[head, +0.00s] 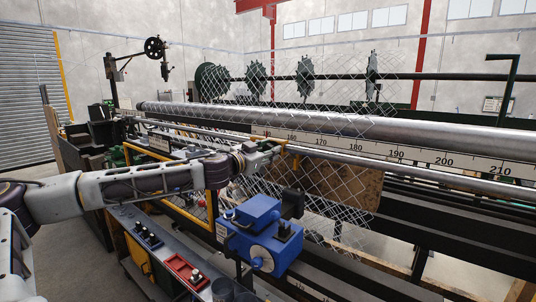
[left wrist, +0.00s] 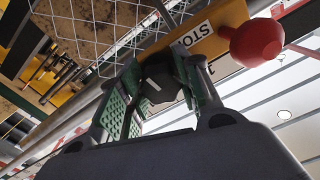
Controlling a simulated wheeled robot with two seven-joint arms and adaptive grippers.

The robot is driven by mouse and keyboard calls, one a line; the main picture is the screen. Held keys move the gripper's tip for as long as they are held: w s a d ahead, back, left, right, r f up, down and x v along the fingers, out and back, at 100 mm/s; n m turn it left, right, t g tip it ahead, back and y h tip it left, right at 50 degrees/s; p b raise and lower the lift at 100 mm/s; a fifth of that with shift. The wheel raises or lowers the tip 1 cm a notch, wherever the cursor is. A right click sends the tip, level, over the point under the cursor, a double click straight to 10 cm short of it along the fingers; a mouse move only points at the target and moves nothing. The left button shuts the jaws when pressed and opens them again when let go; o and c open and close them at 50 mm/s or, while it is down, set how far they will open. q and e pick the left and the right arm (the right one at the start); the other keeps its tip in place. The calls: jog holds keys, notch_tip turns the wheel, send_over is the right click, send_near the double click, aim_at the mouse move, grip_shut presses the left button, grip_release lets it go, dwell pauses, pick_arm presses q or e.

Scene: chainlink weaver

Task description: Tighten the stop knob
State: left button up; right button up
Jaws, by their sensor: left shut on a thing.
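My left gripper (head: 266,152) reaches in from the left to the long ruler rail at the middle of the machine. In the left wrist view its two green-padded fingers (left wrist: 163,88) are shut on the black stop knob (left wrist: 160,74), one on each side. The knob sits beside a yellow stop plate (left wrist: 208,32) with a white label reading "STO", the rest cut off. A red ball (left wrist: 257,42) stands beside the plate. In the head view the yellow stop (head: 293,155) shows just right of the gripper, and the knob cannot be made out. My right gripper is not in view.
The ruler rail (head: 420,159) and a steel tube (head: 330,125) run across the machine. Chain-link mesh (head: 335,190) hangs close to the gripper. A blue machine unit (head: 262,235) stands below the arm. A red tray (head: 186,270) lies on the low bench.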

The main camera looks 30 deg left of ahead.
pick_arm(q)
jog(key=m, duration=0.4)
jog(key=shift+b, duration=0.4)
jog(key=m, duration=0.4)
jog(key=shift+m, duration=0.3)
jog(key=m, duration=0.9)
jog(key=shift+r, duration=0.1)
jog(key=m, duration=0.3)
jog(key=shift+m+b, duration=0.3)
jog(key=shift+b, duration=0.1)
jog(key=m, duration=0.3)
jog(key=shift+m+b, duration=0.3)
jog(key=shift+b, duration=0.1)
jog(key=m+b, duration=0.1)
jog(key=m, duration=0.1)
jog(key=shift+m, duration=0.4)
jog(key=shift+m+b, duration=0.75)
jog(key=shift+m, duration=1.05)
